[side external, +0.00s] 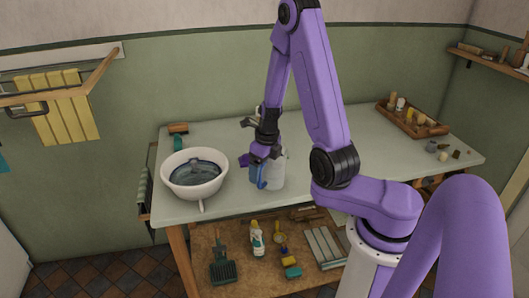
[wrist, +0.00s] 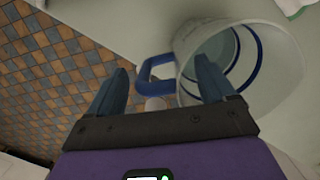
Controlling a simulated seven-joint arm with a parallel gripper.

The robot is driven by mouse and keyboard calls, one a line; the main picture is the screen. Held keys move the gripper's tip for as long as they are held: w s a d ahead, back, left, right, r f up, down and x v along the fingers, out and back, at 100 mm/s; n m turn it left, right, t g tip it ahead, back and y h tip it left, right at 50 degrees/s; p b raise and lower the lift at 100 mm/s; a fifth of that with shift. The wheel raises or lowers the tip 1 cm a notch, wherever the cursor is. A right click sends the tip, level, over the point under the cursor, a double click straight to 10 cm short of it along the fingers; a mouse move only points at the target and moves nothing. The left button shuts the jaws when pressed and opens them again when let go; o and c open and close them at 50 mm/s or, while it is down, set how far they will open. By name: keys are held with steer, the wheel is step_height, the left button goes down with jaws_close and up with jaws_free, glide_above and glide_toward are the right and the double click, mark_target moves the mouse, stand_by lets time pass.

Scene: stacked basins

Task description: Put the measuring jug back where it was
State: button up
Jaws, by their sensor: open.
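The measuring jug (side external: 276,172) is whitish and see-through, with a blue handle (side external: 262,183). It stands on the worktop right of the basins. My gripper (side external: 257,163) is at the jug's handle side, pointing down. In the wrist view my gripper (wrist: 161,66) is open, and the blue handle (wrist: 145,78) shows between its two fingers. The right finger overlaps the mouth of the jug (wrist: 285,75) in that view; I cannot tell whether it touches. A white basin (side external: 180,187) with a dark blue-grey basin (side external: 197,167) nested in it sits at the worktop's left.
A brush with a wooden head (side external: 179,128) lies behind the basins. A wooden tray (side external: 413,124) of small items is at the far right, with loose pieces nearby. The worktop (side external: 340,118) is clear behind my arm.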

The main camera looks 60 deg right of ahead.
step_height(320, 180, up, 11)
steer(key=s, duration=0.2)
steer(key=w+a+r+n, duration=0.2)
steer(key=a+n, duration=0.5)
steer(key=n, duration=0.5)
steer(key=s+a+m, duration=0.4)
steer(key=s+m, duration=0.6)
steer(key=m, duration=0.7)
steer(key=s+a+r+m+g, duration=0.1)
steer(key=s+a+m, duration=0.4)
steer(key=s+m, duration=0.6)
steer(key=m, duration=0.7)
steer(key=shift+s+a+r+y, duration=0.15)
steer(key=shift+a+r+y, duration=0.05)
steer(key=shift+a+y, duration=0.1)
